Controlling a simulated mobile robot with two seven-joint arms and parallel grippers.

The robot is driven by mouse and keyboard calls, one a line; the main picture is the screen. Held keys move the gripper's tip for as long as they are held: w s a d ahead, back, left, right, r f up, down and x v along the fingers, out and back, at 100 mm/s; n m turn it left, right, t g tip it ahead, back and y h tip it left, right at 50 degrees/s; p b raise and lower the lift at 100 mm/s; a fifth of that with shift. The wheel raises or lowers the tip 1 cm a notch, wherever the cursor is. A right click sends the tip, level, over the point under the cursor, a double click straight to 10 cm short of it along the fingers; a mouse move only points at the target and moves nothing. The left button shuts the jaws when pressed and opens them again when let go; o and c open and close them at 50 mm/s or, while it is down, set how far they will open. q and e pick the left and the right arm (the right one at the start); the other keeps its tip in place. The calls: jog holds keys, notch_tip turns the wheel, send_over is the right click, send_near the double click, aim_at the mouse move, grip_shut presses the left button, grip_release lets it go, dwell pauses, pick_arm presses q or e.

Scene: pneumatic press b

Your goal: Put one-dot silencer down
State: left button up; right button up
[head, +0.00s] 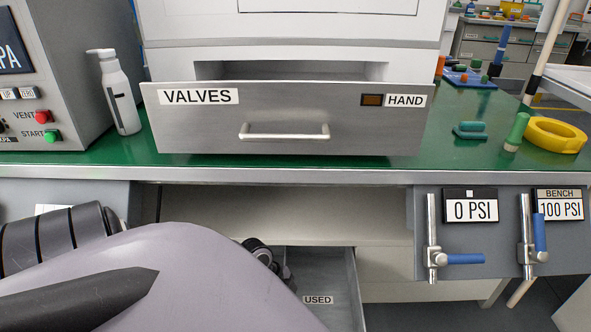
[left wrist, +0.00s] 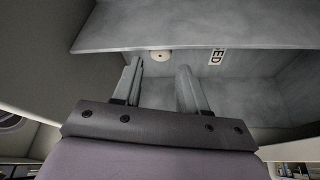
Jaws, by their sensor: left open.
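A small round cream piece with one dark dot on its face, which looks like the one-dot silencer (left wrist: 160,56), lies inside the open USED drawer (head: 341,285). The drawer also shows in the left wrist view (left wrist: 255,98). My left gripper (left wrist: 160,68) is open, with its two fingers apart inside the drawer. In the picture the piece shows just beyond and between the fingertips, and nothing is clamped. In the head view my left arm covers the fingers and the silencer. My right gripper is in neither view.
The VALVES drawer front (head: 290,118) juts out over the green bench (head: 440,158). Two valve handles (head: 432,240) (head: 530,240) hang at the right. A green-topped cylinder (head: 517,131) and a yellow ring (head: 556,135) are on the bench. The USED drawer's walls surround my gripper closely.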

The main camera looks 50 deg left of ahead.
pick_arm(q)
jog(key=p+v, duration=0.2)
jog(key=v, duration=0.4)
jog(key=w+d+r+t+h, duration=0.2)
jog(key=d+r+h, duration=0.1)
jog(key=d, duration=0.5)
jog(key=w+d+r+t+h, duration=0.1)
jog(key=d+r+t+h, duration=0.15)
jog(key=d, duration=0.55)
jog(key=w+d+r+n+t+y, duration=0.3)
jog(key=d+r+n+t, duration=0.25)
jog(key=r+t, duration=0.3)
jog(key=s+d+r+n+g+y, duration=0.1)
jog(key=s+d+r+n+g, duration=0.1)
jog(key=d, duration=0.4)
jog(key=shift+s+d+g, duration=0.15)
jog(key=shift+s+g, duration=0.7)
jog(key=shift+g, duration=0.15)
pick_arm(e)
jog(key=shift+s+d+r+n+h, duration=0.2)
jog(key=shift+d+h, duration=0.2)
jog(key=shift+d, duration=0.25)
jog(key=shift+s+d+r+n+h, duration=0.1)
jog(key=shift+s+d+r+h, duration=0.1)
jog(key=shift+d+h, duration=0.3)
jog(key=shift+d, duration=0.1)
